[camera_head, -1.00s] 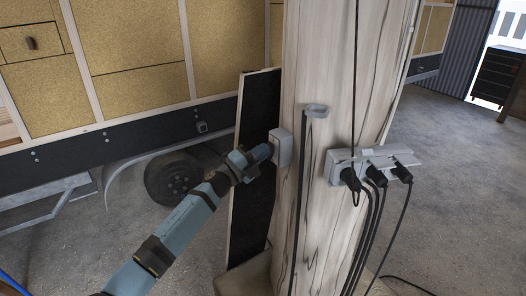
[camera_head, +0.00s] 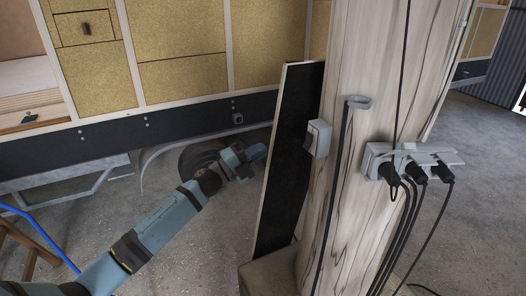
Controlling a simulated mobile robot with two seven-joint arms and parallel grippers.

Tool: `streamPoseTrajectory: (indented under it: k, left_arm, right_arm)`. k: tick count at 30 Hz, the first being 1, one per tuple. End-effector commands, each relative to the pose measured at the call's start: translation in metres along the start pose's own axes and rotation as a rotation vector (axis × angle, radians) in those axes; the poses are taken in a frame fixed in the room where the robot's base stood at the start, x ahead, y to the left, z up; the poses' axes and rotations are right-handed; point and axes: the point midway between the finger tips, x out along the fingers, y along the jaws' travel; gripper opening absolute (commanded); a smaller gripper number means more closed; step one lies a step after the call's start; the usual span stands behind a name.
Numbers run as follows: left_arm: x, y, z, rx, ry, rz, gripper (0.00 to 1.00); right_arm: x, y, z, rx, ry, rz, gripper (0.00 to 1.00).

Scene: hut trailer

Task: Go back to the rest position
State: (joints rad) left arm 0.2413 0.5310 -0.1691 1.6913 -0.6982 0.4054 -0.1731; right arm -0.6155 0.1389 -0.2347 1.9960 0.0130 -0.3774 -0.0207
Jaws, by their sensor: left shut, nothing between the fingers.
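My left arm comes in from the lower left, and its gripper (camera_head: 257,152) is shut and empty. It is left of the black panel (camera_head: 289,150) and apart from the grey switch box (camera_head: 318,138) on the wooden post (camera_head: 345,200). Behind the gripper in the picture is the trailer's wheel (camera_head: 190,162), which my arm partly hides. My right gripper is not in view.
The power strip (camera_head: 378,160) on the post has several black plugs and hanging cables. The trailer (camera_head: 190,80) with wood-fibre panels stands behind. A blue cable (camera_head: 42,235) and a brown wooden frame (camera_head: 28,250) are at the left. The concrete floor is open at the right.

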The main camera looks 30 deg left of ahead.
Motion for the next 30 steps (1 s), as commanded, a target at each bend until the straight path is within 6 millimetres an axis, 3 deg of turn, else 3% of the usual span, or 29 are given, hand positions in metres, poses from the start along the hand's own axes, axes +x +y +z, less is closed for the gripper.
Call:
streamPoseTrajectory:
  k: [11, 14, 16, 20, 23, 27, 30]
  left_arm:
    - [0.0, 0.001, -0.001, -0.004, -0.002, 0.001, 0.0]
    - [-0.006, 0.012, -0.009, -0.055, -0.025, 0.007, 0.0]
    - [-0.018, 0.03, -0.022, -0.142, -0.07, 0.021, 0.0]
    - [-0.058, 0.079, -0.063, -0.409, -0.221, 0.069, 0.0]
    - [-0.101, 0.119, -0.105, -0.651, -0.375, 0.128, 0.0]
    - [-0.166, 0.163, -0.172, -0.975, -0.605, 0.23, 0.0]
    - [-0.209, 0.183, -0.221, -1.175, -0.757, 0.304, 0.0]
  right_arm:
    - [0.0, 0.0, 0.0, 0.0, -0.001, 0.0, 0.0]
    - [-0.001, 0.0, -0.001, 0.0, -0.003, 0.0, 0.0]
    - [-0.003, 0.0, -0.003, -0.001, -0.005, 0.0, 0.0]
    - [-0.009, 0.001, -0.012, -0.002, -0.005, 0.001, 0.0]
    - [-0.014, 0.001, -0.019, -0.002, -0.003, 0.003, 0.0]
    - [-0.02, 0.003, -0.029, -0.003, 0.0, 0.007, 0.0]
    - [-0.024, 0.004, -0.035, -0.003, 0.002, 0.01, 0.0]
